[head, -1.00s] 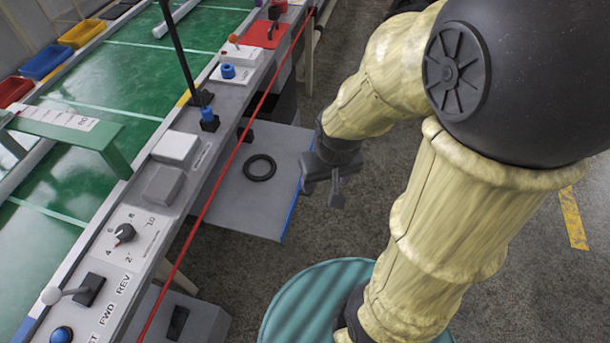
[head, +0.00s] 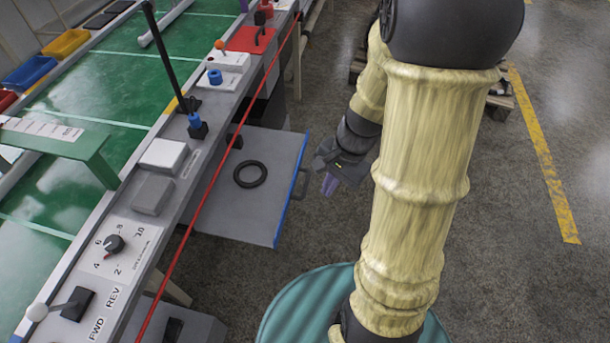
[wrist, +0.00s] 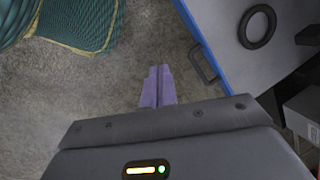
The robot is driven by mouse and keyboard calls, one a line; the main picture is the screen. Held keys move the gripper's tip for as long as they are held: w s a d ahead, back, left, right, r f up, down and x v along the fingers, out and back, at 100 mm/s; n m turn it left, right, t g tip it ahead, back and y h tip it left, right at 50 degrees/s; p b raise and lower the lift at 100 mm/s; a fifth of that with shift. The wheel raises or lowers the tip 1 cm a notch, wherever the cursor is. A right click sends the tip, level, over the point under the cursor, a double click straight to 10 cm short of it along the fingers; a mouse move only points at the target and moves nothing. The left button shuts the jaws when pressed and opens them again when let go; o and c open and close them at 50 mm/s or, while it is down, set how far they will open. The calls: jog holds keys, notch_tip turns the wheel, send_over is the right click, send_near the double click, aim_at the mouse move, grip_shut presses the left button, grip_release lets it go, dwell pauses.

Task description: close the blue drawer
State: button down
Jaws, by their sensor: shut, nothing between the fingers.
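The blue drawer (head: 225,200) is pulled out from under the conveyor bench. Its front edge (head: 290,190) is blue, with a dark handle (head: 302,184) on its outer side. A black ring (head: 250,174) lies inside. My gripper (head: 330,184) is just outside the drawer front, right of the handle and apart from it in the head view. In the wrist view the closed purple fingers (wrist: 158,85) point over the floor, with the handle (wrist: 204,64) and the blue edge (wrist: 190,22) to their right. The fingers hold nothing.
The bench (head: 130,225) carries a dial, levers and switches. A red cord (head: 215,185) runs along its side above the drawer. My teal base stands close below the drawer. The floor (head: 490,230) to the right is clear, with a pallet farther back.

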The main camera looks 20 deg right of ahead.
jog(key=w+d+f+m+t+y, duration=0.2)
jog(key=w+d+m, duration=0.1)
jog(key=m, duration=0.3)
jog(key=w+d+f+m+t+y+b, duration=0.1)
jog(key=w+d+f+m+t+y, duration=0.1)
jog(key=w+d+m, duration=0.2)
jog(key=d+m, duration=0.1)
jog(key=m, duration=0.2)
jog(key=shift+y, duration=0.3)
jog(key=shift+w, duration=0.1)
jog(key=b, duration=0.4)
send_near(295, 178)
jog(key=x, duration=0.5)
jog(key=shift+d+f, duration=0.1)
jog(key=shift+f, duration=0.55)
jog(key=shift+w+a, duration=0.2)
jog(key=shift+a, duration=0.1)
jog(key=shift+w+a, duration=0.1)
